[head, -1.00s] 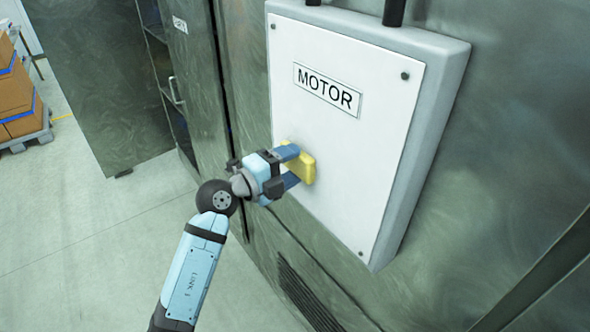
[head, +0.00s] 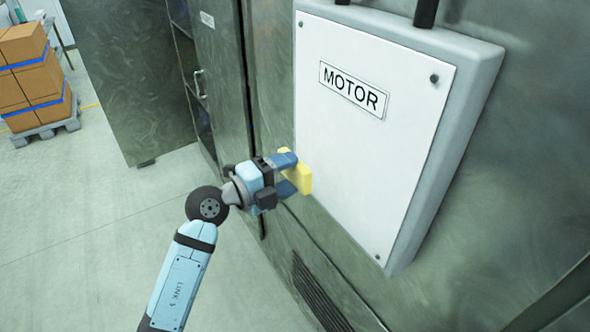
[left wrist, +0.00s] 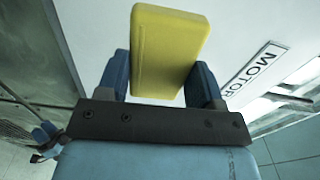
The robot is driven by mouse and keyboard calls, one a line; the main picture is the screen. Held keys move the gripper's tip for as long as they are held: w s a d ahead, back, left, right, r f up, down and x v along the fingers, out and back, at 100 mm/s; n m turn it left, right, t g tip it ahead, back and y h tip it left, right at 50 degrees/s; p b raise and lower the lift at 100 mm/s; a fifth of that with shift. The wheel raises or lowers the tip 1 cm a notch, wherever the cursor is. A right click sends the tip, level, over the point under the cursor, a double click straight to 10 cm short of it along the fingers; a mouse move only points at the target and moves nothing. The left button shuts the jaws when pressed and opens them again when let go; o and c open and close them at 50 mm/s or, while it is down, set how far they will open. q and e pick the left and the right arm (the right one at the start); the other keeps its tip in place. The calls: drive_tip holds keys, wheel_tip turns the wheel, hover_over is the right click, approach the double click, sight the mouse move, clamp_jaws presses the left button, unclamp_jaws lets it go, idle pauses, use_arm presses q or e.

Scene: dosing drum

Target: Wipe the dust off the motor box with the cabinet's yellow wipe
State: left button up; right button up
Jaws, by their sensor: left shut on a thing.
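The motor box (head: 375,150) is a white-fronted grey box with a MOTOR label (head: 353,89), fixed to the metal wall. No dust shows on its front in these frames. My left gripper (head: 292,172) is shut on the yellow wipe (head: 304,178), a block-shaped pad, at the box's left edge. The wipe also shows between the two blue fingers in the left wrist view (left wrist: 168,50), with the white panel behind it. I cannot tell whether the wipe touches the panel.
An open cabinet (head: 207,90) with its door (head: 125,75) swung out stands at the left. Cartons on a pallet (head: 45,130) stand at the far left. A vent grille (head: 320,296) is low on the wall. The floor at lower left is clear.

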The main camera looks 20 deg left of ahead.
idle(0.3)
use_arm(q)
drive_tip(key=shift+v, duration=1.55)
drive_tip(key=shift+w+d, duration=0.1)
